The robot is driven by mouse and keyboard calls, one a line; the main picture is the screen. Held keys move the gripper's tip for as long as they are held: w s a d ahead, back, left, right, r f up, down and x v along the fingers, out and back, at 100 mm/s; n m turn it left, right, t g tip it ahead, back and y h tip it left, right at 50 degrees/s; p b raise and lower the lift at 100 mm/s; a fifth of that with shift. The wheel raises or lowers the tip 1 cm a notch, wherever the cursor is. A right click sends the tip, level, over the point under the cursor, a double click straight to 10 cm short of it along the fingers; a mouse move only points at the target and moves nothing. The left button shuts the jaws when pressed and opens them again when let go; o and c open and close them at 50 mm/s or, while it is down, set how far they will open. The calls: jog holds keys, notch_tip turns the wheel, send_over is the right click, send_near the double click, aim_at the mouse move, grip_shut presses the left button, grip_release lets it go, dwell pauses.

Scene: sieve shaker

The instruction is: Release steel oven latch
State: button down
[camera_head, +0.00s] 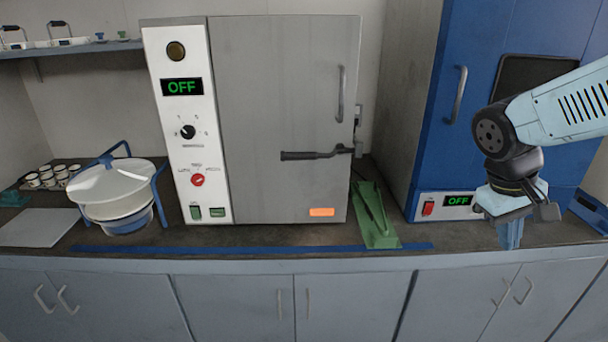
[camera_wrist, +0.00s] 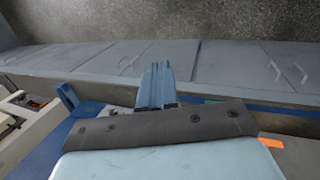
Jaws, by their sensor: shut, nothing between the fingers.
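The steel oven (camera_head: 285,90) stands on the counter with its grey door closed. Its latch (camera_head: 312,155) is a dark horizontal lever across the lower door, with its pivot at the door's right edge. A vertical door handle (camera_head: 341,94) sits above the latch. My gripper (camera_head: 510,238) points down in front of the blue oven, well to the right of the latch and apart from it. In the wrist view my gripper (camera_wrist: 157,72) shows its blue fingers together and empty. The latch cannot be made out in the wrist view.
The blue oven (camera_head: 420,110) stands on the right behind my arm. A green tray (camera_head: 375,218) lies between the two ovens. A white lidded pot in a blue stand (camera_head: 118,188) is at left, near small cups (camera_head: 50,177). Blue tape (camera_head: 270,249) runs along the counter front.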

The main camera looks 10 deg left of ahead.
jog(key=w+a+f+n+h, duration=0.2)
jog(key=w+f+n+h, duration=0.45)
jog(key=w+h, duration=0.2)
jog(key=w+a+f+n+t+h, duration=0.2)
jog(key=w+a+n+t+h, duration=0.35)
jog(key=a+t, duration=0.35)
jog(key=s+a+f+n+t+y, duration=0.1)
jog(key=a+f+n+t+y, duration=0.1)
jog(key=a+n+t+y, duration=0.5)
jog(key=s+a+f+n+t+y, duration=0.1)
jog(key=a+f+n+t+y, duration=0.2)
jog(key=a+n+t+y, duration=0.5)
jog(key=a+n+y, duration=0.8)
jog(key=a, duration=0.4)
jog(key=shift+a+y, duration=0.3)
jog(key=shift+a, duration=0.1)
jog(key=shift+w+r, duration=0.1)
